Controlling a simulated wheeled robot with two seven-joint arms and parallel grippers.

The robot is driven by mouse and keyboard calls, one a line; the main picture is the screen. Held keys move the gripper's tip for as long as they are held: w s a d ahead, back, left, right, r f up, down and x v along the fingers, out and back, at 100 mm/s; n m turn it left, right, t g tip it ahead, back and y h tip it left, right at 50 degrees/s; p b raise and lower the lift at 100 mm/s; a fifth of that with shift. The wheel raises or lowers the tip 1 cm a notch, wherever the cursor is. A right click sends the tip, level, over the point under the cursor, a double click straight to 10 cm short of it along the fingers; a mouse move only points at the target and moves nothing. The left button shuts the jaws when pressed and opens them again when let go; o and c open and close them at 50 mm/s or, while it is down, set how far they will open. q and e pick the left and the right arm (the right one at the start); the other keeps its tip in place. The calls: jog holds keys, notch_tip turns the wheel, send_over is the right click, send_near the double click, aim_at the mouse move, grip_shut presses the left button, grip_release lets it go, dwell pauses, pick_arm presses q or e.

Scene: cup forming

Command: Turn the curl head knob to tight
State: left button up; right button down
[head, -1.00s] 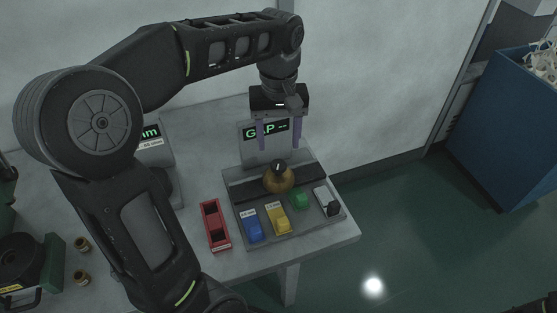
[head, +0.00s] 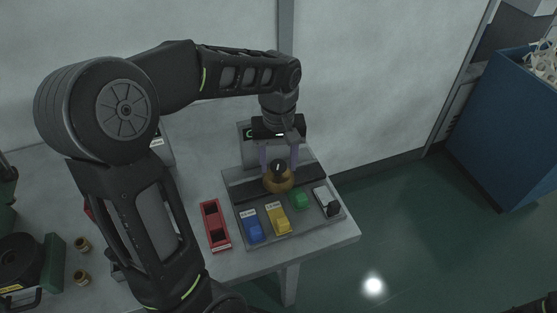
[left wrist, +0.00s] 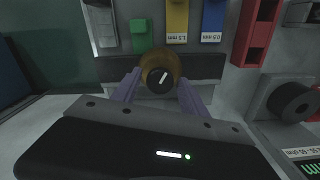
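The curl head knob (head: 278,166) is a dark round knob with a white pointer line, on top of a brass-coloured round body (head: 279,184) on the grey fixture tray. In the left wrist view the knob (left wrist: 160,80) shows its white line tilted up to the right. My left gripper (head: 279,172) is open, its two purple fingers pointing down on either side of the knob. In the left wrist view the left gripper's fingers (left wrist: 160,90) stand apart with the knob between and beyond their tips; contact cannot be told.
Blue (head: 252,228), yellow (head: 279,219) and green (head: 299,200) blocks and a grey piece with a black part (head: 327,203) sit along the tray front. A red holder (head: 215,226) lies left of the tray. A display stands behind, partly hidden by my gripper. A blue bin (head: 508,130) stands at right.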

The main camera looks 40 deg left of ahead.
pick_arm(q)
grip_shut()
dwell(0.3)
